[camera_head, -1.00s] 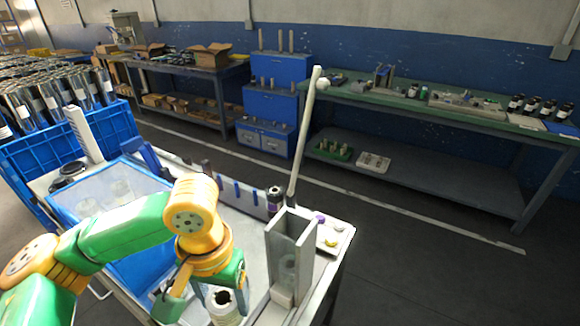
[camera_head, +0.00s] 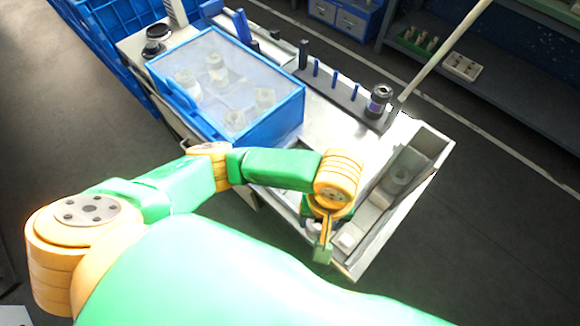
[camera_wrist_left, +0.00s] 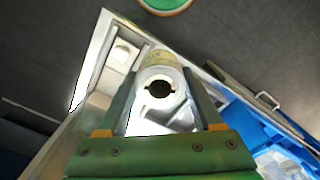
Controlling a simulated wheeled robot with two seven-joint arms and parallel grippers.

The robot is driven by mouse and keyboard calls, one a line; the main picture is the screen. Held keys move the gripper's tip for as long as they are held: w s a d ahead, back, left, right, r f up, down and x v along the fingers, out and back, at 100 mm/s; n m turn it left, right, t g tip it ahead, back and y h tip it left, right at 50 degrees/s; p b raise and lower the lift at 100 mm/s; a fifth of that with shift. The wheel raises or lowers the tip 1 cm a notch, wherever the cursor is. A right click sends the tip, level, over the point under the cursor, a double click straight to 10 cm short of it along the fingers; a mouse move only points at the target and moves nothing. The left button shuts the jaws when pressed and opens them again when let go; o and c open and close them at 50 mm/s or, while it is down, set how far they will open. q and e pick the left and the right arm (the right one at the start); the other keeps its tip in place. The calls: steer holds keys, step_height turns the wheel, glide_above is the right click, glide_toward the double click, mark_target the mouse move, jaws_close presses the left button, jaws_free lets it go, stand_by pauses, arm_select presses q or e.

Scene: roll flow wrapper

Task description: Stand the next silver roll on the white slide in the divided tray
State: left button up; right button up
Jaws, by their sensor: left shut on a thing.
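My left gripper (camera_head: 320,238) is over the right end of the white bench, just left of the white slide (camera_head: 375,232). In the left wrist view its two green fingers stand either side of a pale silver roll (camera_wrist_left: 158,88) and are shut on it. The roll's dark bore faces the camera; in the head view the roll is mostly hidden by the wrist. My right gripper is not seen.
A dark jar (camera_head: 378,101) stands by the pale pole (camera_head: 440,65) behind the slide. A grey rail with blue dividers (camera_head: 335,78) runs behind the tray. A black round item (camera_head: 155,40) is at the far left corner. Dark floor lies right of the bench.

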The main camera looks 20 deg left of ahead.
arm_select(q)
steer(key=w+a+f+b, duration=0.1)
steer(key=w+a+f, duration=0.1)
steer(key=w+f, duration=0.1)
steer(key=w+a+f+b, duration=0.1)
steer(key=w+a+f, duration=0.1)
steer(key=w+f, duration=0.1)
steer(key=w+a+f, duration=0.3)
steer(key=shift+w+b, duration=0.3)
steer(key=shift+b, duration=0.1)
steer(key=f, duration=0.3)
steer(key=shift+w+a+b, duration=0.2)
steer(key=shift+b, duration=0.1)
steer(key=shift+f, duration=0.3)
steer(key=o, duration=1.5)
